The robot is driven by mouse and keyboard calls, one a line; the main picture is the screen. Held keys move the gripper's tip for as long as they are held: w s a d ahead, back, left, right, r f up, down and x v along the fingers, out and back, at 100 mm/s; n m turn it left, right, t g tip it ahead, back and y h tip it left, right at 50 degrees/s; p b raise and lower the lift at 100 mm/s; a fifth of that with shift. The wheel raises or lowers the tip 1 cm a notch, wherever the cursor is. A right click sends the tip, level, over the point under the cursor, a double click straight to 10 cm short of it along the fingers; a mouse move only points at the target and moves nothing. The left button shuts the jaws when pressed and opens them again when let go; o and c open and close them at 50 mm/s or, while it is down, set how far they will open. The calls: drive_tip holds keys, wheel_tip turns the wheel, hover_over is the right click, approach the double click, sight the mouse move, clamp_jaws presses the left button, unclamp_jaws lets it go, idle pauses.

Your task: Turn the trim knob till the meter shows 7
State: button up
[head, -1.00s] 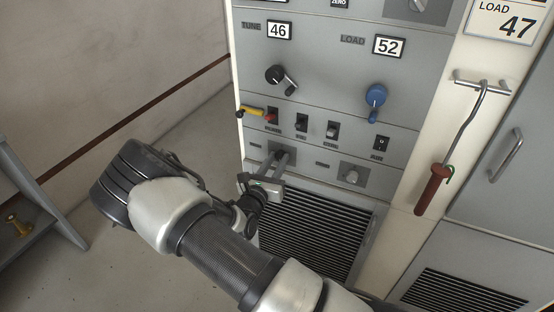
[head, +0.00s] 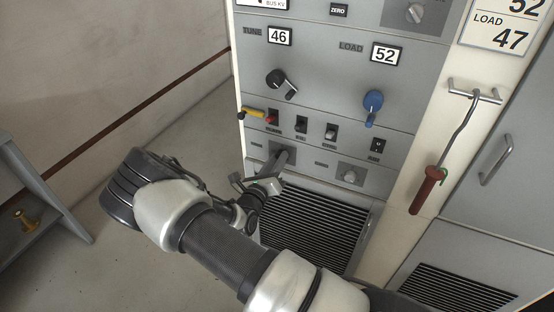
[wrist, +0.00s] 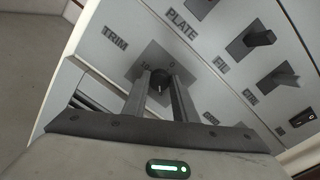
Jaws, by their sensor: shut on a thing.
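The trim knob (wrist: 158,82) is a small dark knob on a square grey plate beside the label TRIM in the wrist view. My gripper (wrist: 161,90) has its two fingers on either side of the knob and is shut on it. In the head view my gripper (head: 284,157) reaches the lower left of the rack's control panel, and its fingers cover the knob. No meter needle or scale shows in either view, so its reading cannot be told.
Small switches (head: 301,125) sit just above my gripper. A yellow-handled lever (head: 252,113) is at the panel's left edge. A black crank (head: 277,80) and a blue crank (head: 372,104) are higher. A second knob (head: 350,175) is to the right, with a vent grille (head: 310,225) below.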

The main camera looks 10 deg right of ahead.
drive_tip(key=o, duration=1)
drive_tip(key=shift+o, duration=0.2)
drive_tip(key=v, duration=1.7)
drive_tip(key=shift+s+p, duration=0.15)
drive_tip(key=shift+p, duration=0.2)
drive_tip(key=shift+a, duration=0.15)
